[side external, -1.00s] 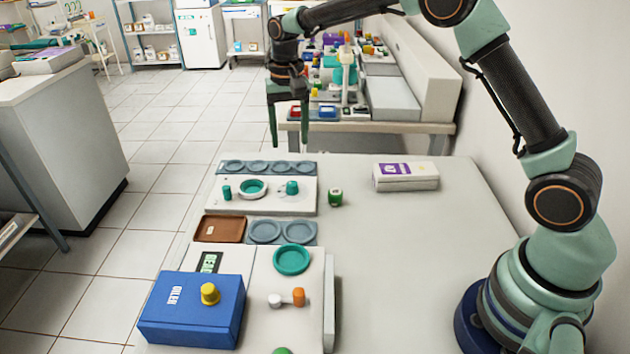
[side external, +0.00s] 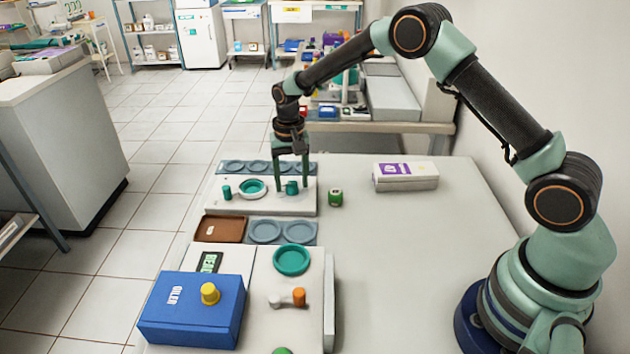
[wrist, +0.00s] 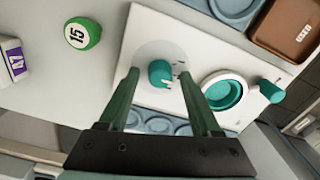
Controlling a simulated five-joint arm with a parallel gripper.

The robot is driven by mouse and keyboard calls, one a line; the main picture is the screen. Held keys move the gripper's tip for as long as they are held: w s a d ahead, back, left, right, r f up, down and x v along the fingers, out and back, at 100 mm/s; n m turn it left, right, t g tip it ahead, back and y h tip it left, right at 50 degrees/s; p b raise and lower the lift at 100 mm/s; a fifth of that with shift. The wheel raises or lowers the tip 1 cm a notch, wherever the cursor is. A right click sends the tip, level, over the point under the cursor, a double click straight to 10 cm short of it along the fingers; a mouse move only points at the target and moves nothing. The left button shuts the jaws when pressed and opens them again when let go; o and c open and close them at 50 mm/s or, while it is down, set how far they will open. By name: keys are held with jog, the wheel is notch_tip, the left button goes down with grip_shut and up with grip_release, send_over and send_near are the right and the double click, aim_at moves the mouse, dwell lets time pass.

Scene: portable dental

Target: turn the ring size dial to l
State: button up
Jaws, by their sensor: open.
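The ring size dial seems to be the teal knob (wrist: 161,73) on a pale round plate of the white panel (wrist: 215,55); its letter marks are too small to read. In the side view the knob (side external: 292,187) is at the right of the panel. My gripper (side external: 292,187) is open and lowered over it, one finger on each side. In the wrist view my gripper's fingers (wrist: 160,92) straddle the knob with gaps visible; I cannot tell whether either touches it. A teal ring-shaped dish (side external: 252,188) and a teal peg (side external: 227,192) stand left of the knob.
A green piece marked 15 (wrist: 82,34) sits just right of the panel in the side view. A blue-grey tray (side external: 240,167) lies behind it; a brown tray (side external: 220,229) lies in front. A blue box (side external: 192,310) is nearer. The table's right half is mostly clear.

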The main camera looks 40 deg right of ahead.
grip_shut()
jog(key=shift+n, duration=0.4)
jog(key=n, duration=0.3)
jog(key=shift+n, duration=2.1)
grip_release()
